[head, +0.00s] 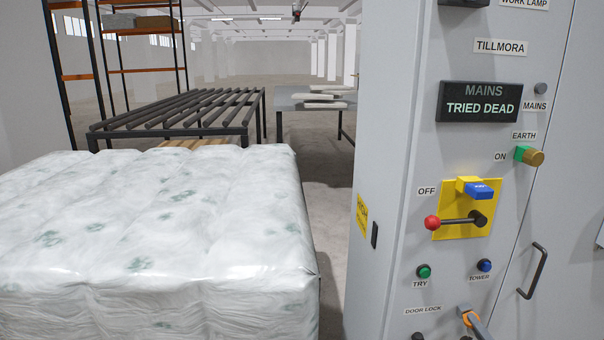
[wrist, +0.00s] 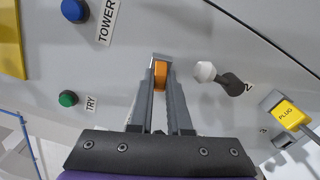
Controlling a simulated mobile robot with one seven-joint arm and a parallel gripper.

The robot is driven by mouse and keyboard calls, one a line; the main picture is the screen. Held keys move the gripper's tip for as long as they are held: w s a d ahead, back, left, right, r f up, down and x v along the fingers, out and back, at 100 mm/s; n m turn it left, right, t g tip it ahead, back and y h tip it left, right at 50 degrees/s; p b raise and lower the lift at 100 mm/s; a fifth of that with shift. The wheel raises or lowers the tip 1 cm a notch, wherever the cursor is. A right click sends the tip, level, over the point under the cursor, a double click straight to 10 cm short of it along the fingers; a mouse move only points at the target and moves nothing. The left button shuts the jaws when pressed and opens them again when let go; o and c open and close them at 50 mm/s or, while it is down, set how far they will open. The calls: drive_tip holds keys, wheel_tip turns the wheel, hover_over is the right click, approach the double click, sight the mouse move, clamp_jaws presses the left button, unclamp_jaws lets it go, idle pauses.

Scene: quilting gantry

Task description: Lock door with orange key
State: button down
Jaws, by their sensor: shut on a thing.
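The orange key (wrist: 160,82) is held between the two grey fingers of my gripper (wrist: 161,66). In the head view the orange key (head: 465,311) shows at the bottom, just right of the DOOR LOCK label (head: 423,310), with part of my gripper (head: 473,320) beside it. The key's tip and the keyhole are hidden, so I cannot tell whether the key is inserted. The grey cabinet door (head: 560,210) is to the right of the panel.
The panel carries a red-knobbed switch handle (head: 455,222) at OFF with a blue key (head: 480,191), a green TRY button (head: 424,271) and a blue TOWER button (head: 485,265). A black door handle (head: 534,270) juts out right. A wrapped bale (head: 150,235) fills the left.

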drive_tip(key=shift+n, duration=0.5)
drive_tip(key=shift+n+b, duration=0.95)
drive_tip(key=shift+n, duration=0.95)
